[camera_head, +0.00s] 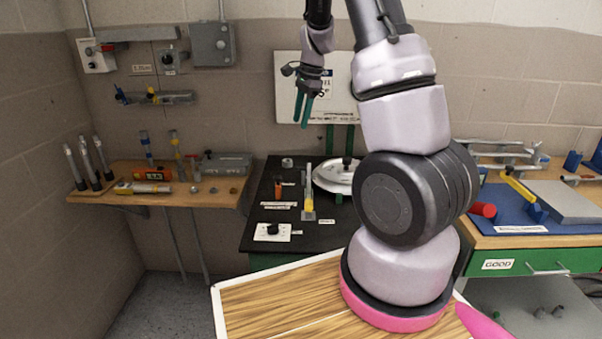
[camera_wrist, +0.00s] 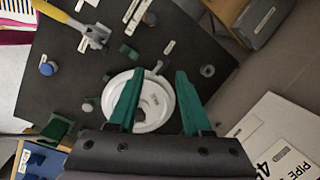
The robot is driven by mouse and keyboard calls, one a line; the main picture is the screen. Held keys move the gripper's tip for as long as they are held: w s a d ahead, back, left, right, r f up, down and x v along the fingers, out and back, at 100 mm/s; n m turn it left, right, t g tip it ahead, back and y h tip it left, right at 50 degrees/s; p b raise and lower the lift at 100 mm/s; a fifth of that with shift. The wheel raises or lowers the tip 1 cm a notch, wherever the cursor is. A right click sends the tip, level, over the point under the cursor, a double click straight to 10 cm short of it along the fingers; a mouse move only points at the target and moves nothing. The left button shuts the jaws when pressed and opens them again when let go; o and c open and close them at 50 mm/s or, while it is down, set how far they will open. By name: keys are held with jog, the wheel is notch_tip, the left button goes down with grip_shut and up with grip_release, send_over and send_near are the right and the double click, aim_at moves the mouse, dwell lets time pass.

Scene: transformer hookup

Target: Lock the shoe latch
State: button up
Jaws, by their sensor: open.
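A round white disc (camera_head: 330,180) with a dark knob lies on the black-topped bench (camera_head: 262,222). In the wrist view the white disc (camera_wrist: 155,98) sits below my open green fingers, partly covered by the left one. A small grey piece (camera_wrist: 155,73) shows at the disc's edge between the fingertips; I cannot tell whether it is the shoe latch or how it is set. My gripper (camera_head: 302,121) hangs above and behind the bench in the head view, open and empty. Its fingertips (camera_wrist: 156,74) are apart and hold nothing in the wrist view.
A yellow-handled tool (camera_head: 309,195) stands left of the disc. A black knob on a white plate (camera_head: 272,232) is at the front. A wooden shelf (camera_head: 160,195) with tools is left; a bench with a blue mat (camera_head: 515,208) is right. A white sign board (camera_head: 287,85) is behind my gripper.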

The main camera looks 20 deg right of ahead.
aim_at(303, 170)
jog(key=w+d+f+m, duration=0.1)
jog(key=f, duration=0.3)
jog(key=w+d+f+m+g+h, duration=0.1)
jog(key=w+f, duration=0.1)
jog(key=f, duration=0.1)
jog(key=w+d+f, duration=0.1)
jog(key=w+f, duration=0.1)
jog(key=f, duration=0.2)
jog(key=shift+f+m+h, duration=0.35)
jog(key=shift+m+h, duration=0.05)
notch_tip(303, 170, down, 10)
jog(key=shift+a+f, duration=0.1)
jog(key=shift+f, duration=0.1)
